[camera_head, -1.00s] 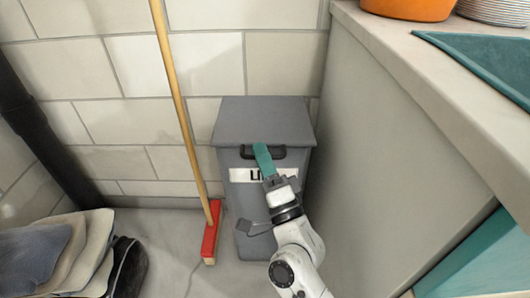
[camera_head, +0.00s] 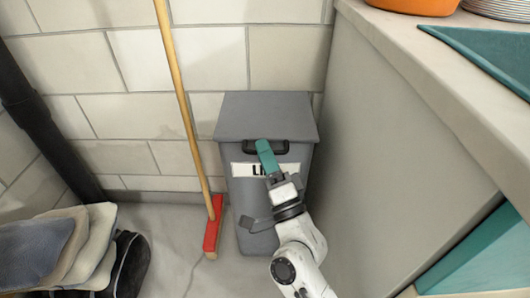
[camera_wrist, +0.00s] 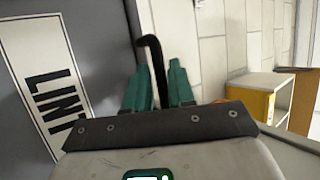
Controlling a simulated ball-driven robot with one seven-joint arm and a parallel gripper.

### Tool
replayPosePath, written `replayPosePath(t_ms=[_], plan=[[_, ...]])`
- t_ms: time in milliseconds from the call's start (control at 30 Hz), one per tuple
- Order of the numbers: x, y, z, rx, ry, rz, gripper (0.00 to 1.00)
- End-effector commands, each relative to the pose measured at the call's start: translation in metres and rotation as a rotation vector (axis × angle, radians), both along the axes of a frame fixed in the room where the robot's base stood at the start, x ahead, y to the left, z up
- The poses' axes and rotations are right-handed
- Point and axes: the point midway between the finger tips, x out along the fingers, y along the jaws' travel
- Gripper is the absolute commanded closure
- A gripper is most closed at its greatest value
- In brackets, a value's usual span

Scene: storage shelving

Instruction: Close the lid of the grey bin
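The grey bin (camera_head: 300,185) stands against the tiled wall with a label on its front. Its grey lid (camera_head: 265,115) lies across the top; I see no gap under it. A dark handle (camera_head: 290,147) is at the front, just under the lid's edge. My gripper (camera_head: 266,152) is in front of the handle, its tip by the lid's front edge. In the wrist view the two teal fingers (camera_wrist: 158,88) are close together, with the black handle (camera_wrist: 155,58) showing between them. I cannot tell whether they grip it. The label (camera_wrist: 45,80) is to the left there.
A broom with a red head (camera_head: 213,228) leans left of the bin. A grey cabinet side (camera_head: 385,150) rises close on the right, under a counter. Cushions (camera_head: 45,245) lie at the lower left, and a black pipe (camera_head: 40,125) runs along the left corner.

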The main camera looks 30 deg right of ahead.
Motion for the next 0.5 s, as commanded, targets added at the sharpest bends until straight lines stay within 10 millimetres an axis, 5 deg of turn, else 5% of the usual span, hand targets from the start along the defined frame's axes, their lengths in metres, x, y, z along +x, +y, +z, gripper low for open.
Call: replayPosePath(t_ms=[500], plan=[[-0.073, 0.010, -0.045, -0.001, 0.006, 0.001, 0.62]])
